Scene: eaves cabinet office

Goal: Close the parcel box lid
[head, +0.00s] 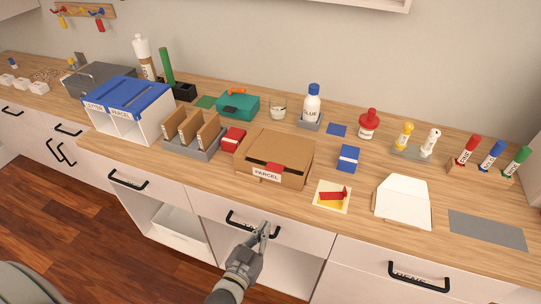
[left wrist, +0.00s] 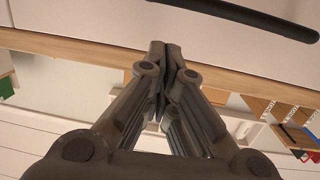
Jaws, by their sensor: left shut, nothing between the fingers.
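The cardboard parcel box (head: 285,148) stands near the middle of the counter, with a white PARCEL label and a red tab on its front. A dark gap shows along the front beneath its top, so the lid looks not fully flush; its exact angle is hard to tell. My left gripper (head: 264,229) is below the counter edge, in front of a white drawer, close to its black handle (head: 240,221) and apart from the box. In the left wrist view the fingers (left wrist: 165,50) are together and empty. My right gripper is not in view.
A red box (head: 232,139) and a card tray (head: 192,150) stand left of the parcel box. A blue box (head: 348,158) and a yellow-red card (head: 332,197) lie to its right. The wooden counter edge (left wrist: 70,48) crosses the left wrist view.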

